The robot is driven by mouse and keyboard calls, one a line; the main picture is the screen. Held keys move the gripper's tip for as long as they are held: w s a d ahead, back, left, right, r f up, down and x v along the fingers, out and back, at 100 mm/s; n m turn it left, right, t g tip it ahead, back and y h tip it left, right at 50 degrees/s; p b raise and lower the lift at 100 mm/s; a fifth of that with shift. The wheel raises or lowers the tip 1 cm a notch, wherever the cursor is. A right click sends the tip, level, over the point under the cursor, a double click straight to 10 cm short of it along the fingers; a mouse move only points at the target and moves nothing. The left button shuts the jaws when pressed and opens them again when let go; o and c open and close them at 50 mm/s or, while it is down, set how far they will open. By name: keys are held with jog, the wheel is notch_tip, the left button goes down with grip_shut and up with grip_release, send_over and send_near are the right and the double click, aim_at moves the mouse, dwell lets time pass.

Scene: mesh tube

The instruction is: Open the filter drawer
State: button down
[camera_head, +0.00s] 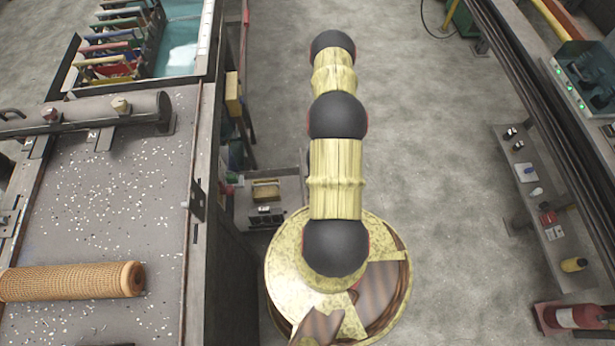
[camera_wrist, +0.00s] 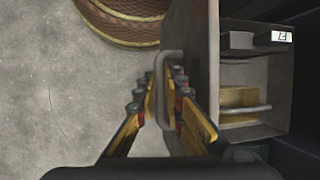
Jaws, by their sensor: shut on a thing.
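The filter drawer (camera_wrist: 205,50) is in the wrist view, its grey front panel upright and its inside open to view behind it. A pale loop handle (camera_wrist: 160,70) stands out from the front panel. My gripper (camera_wrist: 164,84) is shut on this handle, one yellow-and-black finger on each side. Inside the drawer are a yellow block (camera_wrist: 238,98) and dark parts with a white label. The drawer also shows in the head view (camera_head: 283,190), sticking out from under the bench. There my gripper and the handle are hidden behind my arm.
The bench (camera_head: 120,200) on the left carries an orange mesh tube (camera_head: 70,281) and a grey roller bar. A shelf (camera_head: 545,200) with small items and a red extinguisher (camera_head: 575,316) stand at the right.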

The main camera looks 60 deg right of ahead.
jog(key=shift+s+d, duration=0.2)
dwell(0.3)
jog(key=c, duration=2.2)
grip_release()
jog(key=shift+o, duration=0.2)
jog(key=v, duration=1.2)
